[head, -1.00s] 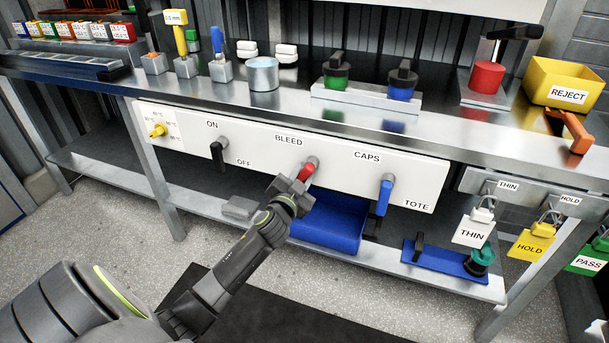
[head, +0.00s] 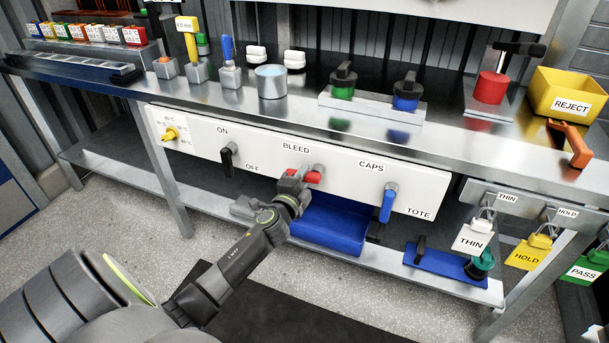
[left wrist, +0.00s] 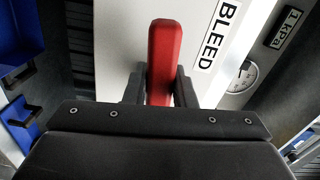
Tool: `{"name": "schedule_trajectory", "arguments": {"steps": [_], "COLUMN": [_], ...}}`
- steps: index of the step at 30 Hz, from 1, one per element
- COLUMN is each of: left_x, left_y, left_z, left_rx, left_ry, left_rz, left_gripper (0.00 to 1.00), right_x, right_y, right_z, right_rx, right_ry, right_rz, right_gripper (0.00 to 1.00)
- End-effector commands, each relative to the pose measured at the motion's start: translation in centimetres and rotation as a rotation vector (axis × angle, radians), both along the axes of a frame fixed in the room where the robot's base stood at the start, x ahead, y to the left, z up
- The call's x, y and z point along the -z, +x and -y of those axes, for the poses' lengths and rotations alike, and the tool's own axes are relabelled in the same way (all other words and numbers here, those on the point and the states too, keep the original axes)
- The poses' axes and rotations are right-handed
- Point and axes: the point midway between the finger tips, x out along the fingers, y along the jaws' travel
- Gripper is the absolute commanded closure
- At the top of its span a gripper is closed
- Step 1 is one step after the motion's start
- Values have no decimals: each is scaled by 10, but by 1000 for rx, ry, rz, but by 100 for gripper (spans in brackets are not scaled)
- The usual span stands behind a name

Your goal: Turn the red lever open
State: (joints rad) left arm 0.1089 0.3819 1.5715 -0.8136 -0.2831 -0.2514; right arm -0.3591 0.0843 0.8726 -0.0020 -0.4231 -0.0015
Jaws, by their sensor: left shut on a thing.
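The red lever (head: 314,177) sits under the BLEED label on the white panel (head: 262,172). It now lies about level, reaching left from its grey pivot. My left gripper (head: 298,177) is shut on the red lever and partly hides it in the head view. In the left wrist view the lever (left wrist: 164,55) stands between the two dark fingers (left wrist: 160,88), beside the BLEED label. My right gripper is not in view.
A black lever (head: 227,160) at ON/OFF hangs to the left, and a blue lever (head: 388,203) at CAPS/TOTE hangs to the right. A blue bin (head: 335,225) sits on the lower shelf below the gripper. The metal bench top (head: 300,112) lies above the panel.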

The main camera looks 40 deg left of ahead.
Motion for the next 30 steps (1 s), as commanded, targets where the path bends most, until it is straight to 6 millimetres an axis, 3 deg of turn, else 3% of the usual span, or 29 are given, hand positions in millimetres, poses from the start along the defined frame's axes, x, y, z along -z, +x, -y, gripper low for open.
{"name": "schedule_trajectory", "arguments": {"steps": [9,26,27,30], "left_x": [-3,-3,-3,-3], "left_y": [0,-1,-1,0], "left_z": [0,0,0,0], "left_rx": [0,0,0,0], "left_ry": [122,152,152,151], "left_rz": [-31,-39,-39,-37], "left_gripper": [100,100,72,59], "right_x": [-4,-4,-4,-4], "right_y": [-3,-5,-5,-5], "right_z": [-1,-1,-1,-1], "right_rx": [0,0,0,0], "right_ry": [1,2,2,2], "right_rz": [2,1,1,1], "right_gripper": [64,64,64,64]}}
